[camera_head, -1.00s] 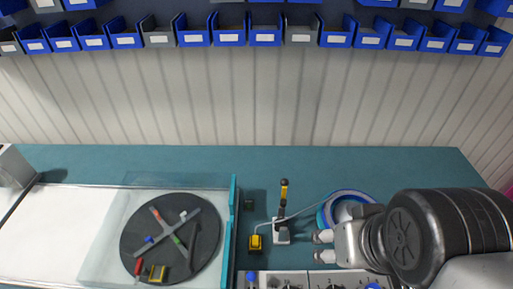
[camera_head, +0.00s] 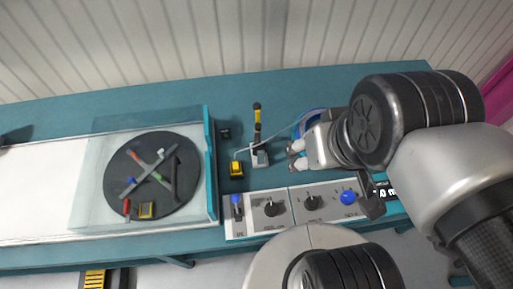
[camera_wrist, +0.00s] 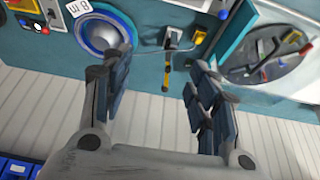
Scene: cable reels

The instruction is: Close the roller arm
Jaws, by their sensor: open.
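The roller arm, a lever with a yellow and black handle (camera_head: 257,116), stands on a small pale base (camera_head: 260,157) on the teal bench. Its handle points toward the back wall. It also shows in the wrist view (camera_wrist: 169,65), between and beyond my fingers. A thin cable (camera_head: 285,132) runs from the blue-rimmed reel past the lever to a yellow block (camera_head: 236,169). My gripper (camera_head: 294,155) is open and empty, just right of the lever's base. In the wrist view my gripper (camera_wrist: 157,68) has its fingers spread, with nothing between them.
The blue-rimmed reel (camera_wrist: 97,35) is partly hidden by my arm in the head view. A control panel (camera_head: 290,208) with knobs lies along the front edge. A dark turntable (camera_head: 135,160) behind a clear guard (camera_head: 100,130) is on the left. The back strip of bench is clear.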

